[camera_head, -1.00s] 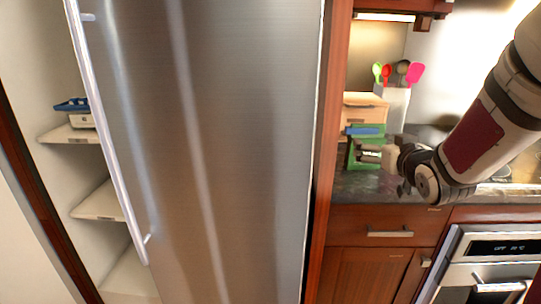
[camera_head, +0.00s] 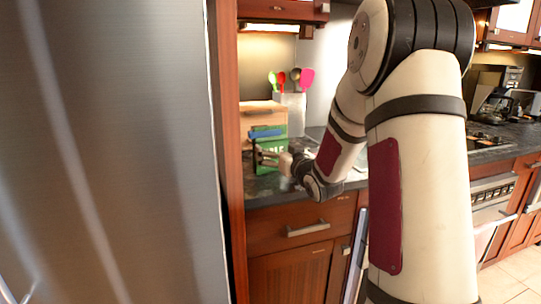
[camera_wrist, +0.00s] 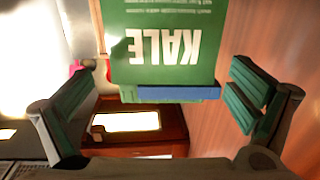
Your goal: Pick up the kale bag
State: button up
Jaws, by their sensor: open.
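The green kale bag (camera_head: 267,150) stands on the dark countertop, in front of a wooden box. A blue strip runs along its top edge. In the wrist view the kale bag (camera_wrist: 165,45) appears upside down, with the word KALE on it and the blue strip (camera_wrist: 178,94) toward me. My gripper (camera_head: 268,156) is at the bag in the head view, its fingers partly overlapping the bag's front. In the wrist view my gripper (camera_wrist: 155,112) is open, one finger on each side of the bag's top, with gaps to both.
A wooden box (camera_head: 258,108) and a white utensil holder (camera_head: 292,112) with colourful spoons stand behind the bag. A brown wood panel (camera_head: 229,150) and a large steel fridge door (camera_head: 110,150) rise close on the left. A wooden drawer (camera_head: 300,226) is below the counter.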

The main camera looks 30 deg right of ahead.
aim_at(274, 147)
jog(key=shift+w+d+b, duration=0.15)
jog(key=shift+w+d, duration=0.05)
jog(key=shift+w, duration=1.1)
jog(key=shift+w+d+b, duration=0.15)
jog(key=shift+w, duration=1.15)
jog(key=c, duration=1.2)
jog(key=shift+r+p, duration=1.05)
jog(key=shift+r, duration=4)
jog(key=shift+c, duration=0.2)
